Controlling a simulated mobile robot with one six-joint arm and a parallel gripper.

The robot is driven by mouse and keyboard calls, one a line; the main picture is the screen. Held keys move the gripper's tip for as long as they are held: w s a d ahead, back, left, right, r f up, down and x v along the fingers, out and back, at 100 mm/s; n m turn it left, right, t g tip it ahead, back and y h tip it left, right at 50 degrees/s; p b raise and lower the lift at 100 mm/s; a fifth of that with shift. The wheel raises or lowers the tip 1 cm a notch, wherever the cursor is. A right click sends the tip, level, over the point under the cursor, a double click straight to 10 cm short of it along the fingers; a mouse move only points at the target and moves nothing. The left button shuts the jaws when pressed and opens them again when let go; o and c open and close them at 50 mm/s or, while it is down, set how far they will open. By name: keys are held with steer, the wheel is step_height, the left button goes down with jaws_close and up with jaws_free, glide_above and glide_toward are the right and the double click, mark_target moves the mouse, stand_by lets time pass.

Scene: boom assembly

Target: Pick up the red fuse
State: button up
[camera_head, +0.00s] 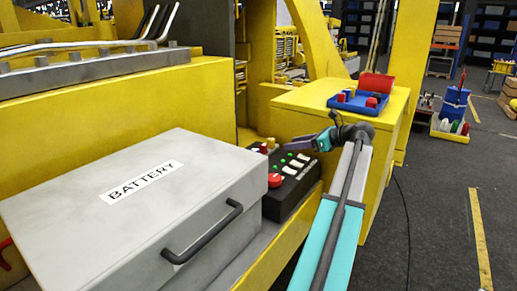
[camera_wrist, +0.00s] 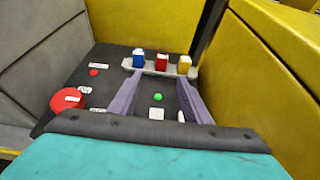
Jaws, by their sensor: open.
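The red fuse (camera_wrist: 163,61) stands upright in a grey holder strip (camera_wrist: 151,71) on the dark control panel (camera_wrist: 105,68), between a blue fuse (camera_wrist: 138,57) and a yellow fuse (camera_wrist: 184,63). My gripper (camera_wrist: 160,79) is open and empty in the wrist view, its two purple fingers pointing towards the holder. The red fuse lies ahead of the gap between the fingertips, apart from both as far as I can tell. In the head view my gripper (camera_head: 301,143) is over the far part of the panel; the fuses there are small and partly unclear.
The panel carries a large red button (camera_wrist: 68,99), white labels and a green light (camera_wrist: 158,97). Yellow walls (camera_wrist: 270,70) bound it on the right. In the head view a grey battery box (camera_head: 130,200) stands beside the panel, and an open blue-and-red case (camera_head: 360,104) sits on a yellow block.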

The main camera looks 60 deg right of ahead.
mark_target(266, 147)
steer(key=shift+w, duration=0.15)
steer(key=shift+w+f, duration=0.25)
steer(key=shift+w, duration=0.45)
steer(key=shift+p+x, duration=1.05)
steer(key=shift+x, duration=2.5)
steer(key=shift+s, duration=0.1)
